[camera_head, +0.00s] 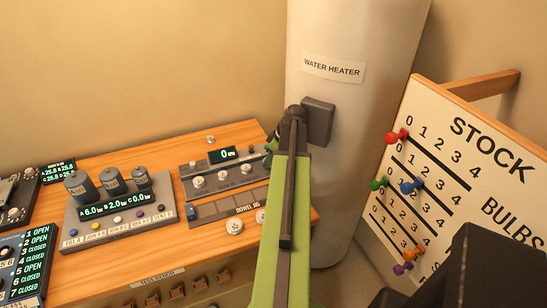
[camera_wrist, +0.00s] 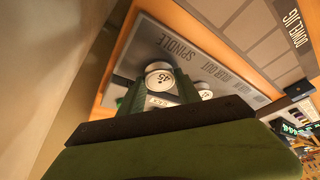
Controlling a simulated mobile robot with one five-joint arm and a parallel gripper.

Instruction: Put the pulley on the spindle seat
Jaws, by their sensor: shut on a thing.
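My gripper (camera_wrist: 158,88) is shut on a white round pulley (camera_wrist: 160,69) with dark digits on its face, held between the green fingertips in the wrist view. The pulley is over the grey panel (camera_wrist: 225,80) close to the lettering SPINDLE. The spindle seat itself is not distinguishable; the pulley and fingers cover that part, and I cannot tell whether they touch. In the head view my arm hides most of the gripper, at the right end of the grey panel (camera_head: 181,173). Another white disc (camera_wrist: 205,91) is just right of the fingers.
White discs (camera_head: 197,182) sit along the spindle panel, below a display (camera_head: 222,155) reading 0. The dowel jig (camera_head: 208,210) lies in front, with two white knob-like pieces (camera_head: 234,226) nearby. The water heater (camera_head: 337,110) stands behind my arm; the stock board (camera_head: 440,170) is right.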

